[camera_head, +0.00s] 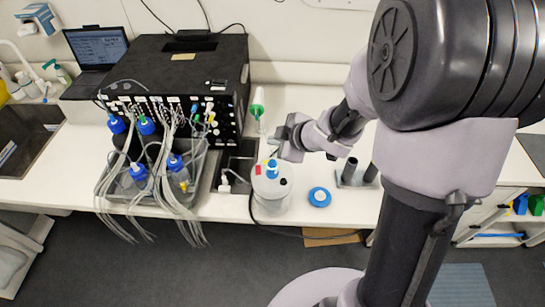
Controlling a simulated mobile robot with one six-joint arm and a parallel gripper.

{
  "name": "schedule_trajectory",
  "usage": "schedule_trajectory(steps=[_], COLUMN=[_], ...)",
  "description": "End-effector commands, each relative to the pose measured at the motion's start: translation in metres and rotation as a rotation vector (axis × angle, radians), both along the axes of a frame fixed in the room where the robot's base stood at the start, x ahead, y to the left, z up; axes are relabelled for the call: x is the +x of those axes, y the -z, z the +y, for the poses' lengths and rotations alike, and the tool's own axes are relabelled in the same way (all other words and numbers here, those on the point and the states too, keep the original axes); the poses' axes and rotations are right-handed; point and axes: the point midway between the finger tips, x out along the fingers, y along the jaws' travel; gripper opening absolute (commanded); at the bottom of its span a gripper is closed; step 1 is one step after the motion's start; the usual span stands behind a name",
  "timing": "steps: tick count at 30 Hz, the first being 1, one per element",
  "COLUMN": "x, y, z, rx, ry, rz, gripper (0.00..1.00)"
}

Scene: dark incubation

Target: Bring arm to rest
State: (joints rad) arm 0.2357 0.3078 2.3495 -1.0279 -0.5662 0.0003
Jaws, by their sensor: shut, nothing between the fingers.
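My gripper (285,139) is shut and empty. It is above the white bench (222,199), near the back of a clear round vessel (271,193) with a blue-topped cap. My arm folds from the large upper joint at the right down to the gripper, which points left. A green-and-white bottle (258,107) stands just behind and left of the gripper. I cannot tell the exact gap between the gripper and the vessel's cap.
A black box instrument (190,70) with many tubes stands at the left back, with blue-capped bottles in a tray (118,197) before it. A blue round lid (319,197) and grey cylinders (348,172) are right of the vessel. A laptop (97,47) and sink (28,130) are far left.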

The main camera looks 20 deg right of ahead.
Motion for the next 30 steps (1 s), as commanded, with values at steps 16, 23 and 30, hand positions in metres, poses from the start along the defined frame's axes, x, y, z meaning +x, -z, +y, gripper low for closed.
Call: schedule_trajectory(steps=[16, 23, 30], x=[-0.089, -0.219, -0.244], y=[0.041, 0.103, 0.102], z=[-0.059, 0.020, 0.045], rx=[0.241, 0.716, 0.805], ry=[0.888, 1.227, 1.249], rz=[0.059, 0.428, 0.537], gripper=[0.00, 0.00, 0.00])
